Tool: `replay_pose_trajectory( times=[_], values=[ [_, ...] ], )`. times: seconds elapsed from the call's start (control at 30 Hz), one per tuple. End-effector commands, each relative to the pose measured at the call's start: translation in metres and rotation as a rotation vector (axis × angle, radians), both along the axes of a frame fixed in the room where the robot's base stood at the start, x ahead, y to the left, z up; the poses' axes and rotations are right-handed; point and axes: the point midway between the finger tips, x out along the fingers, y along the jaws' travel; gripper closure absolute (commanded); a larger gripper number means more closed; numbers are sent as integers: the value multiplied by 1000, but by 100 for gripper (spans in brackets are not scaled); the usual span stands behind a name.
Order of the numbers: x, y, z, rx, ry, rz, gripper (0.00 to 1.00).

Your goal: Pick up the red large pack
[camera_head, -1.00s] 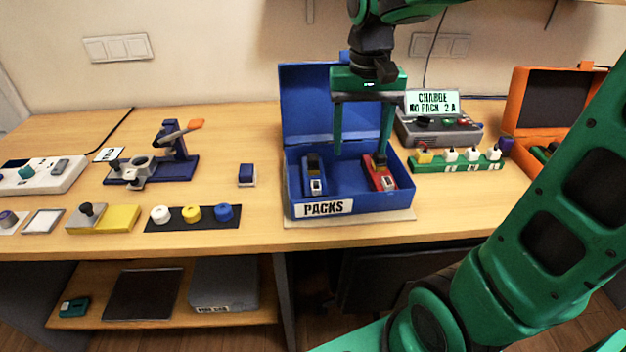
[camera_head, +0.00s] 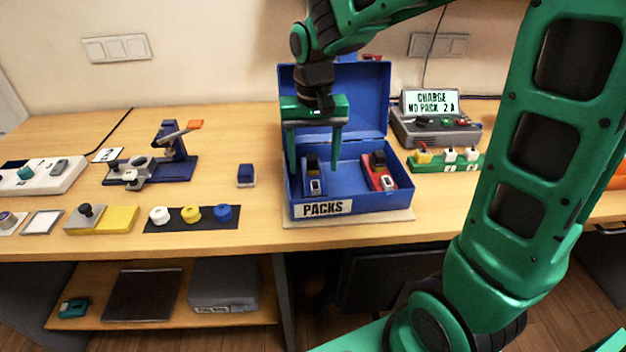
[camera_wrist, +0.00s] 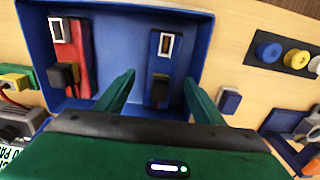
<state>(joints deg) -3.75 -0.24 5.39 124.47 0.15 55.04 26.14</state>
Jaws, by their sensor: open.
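The red large pack (camera_head: 379,171) lies in the right half of the open blue box labelled PACKS (camera_head: 345,207). It also shows at the upper left of the wrist view (camera_wrist: 71,54), with a black part on its near end. A blue pack (camera_head: 313,176) lies in the left half of the box; in the wrist view the blue pack (camera_wrist: 162,62) sits between my fingers. My gripper (camera_head: 315,168) is open above the left half of the box, to the left of the red pack. Nothing is between its fingers at grip height that I can make out.
The blue box's raised lid (camera_head: 350,95) stands behind my gripper. A charger with a screen (camera_head: 436,122) and a green strip of plugs (camera_head: 447,163) stand right of the box. A small blue block (camera_head: 246,175) and a blue stand (camera_head: 172,160) are on the left.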

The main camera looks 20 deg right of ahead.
Motion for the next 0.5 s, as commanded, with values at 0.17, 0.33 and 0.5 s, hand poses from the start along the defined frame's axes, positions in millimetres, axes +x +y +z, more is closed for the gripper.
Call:
replay_pose_trajectory(
  times=[0.17, 0.33, 0.5],
  values=[
    [-1, 1, -24, 0, 2, 0, 38],
    [-1, 1, -31, -1, 0, 0, 38],
    [-1, 1, -31, 0, 0, 0, 38]
  ],
)
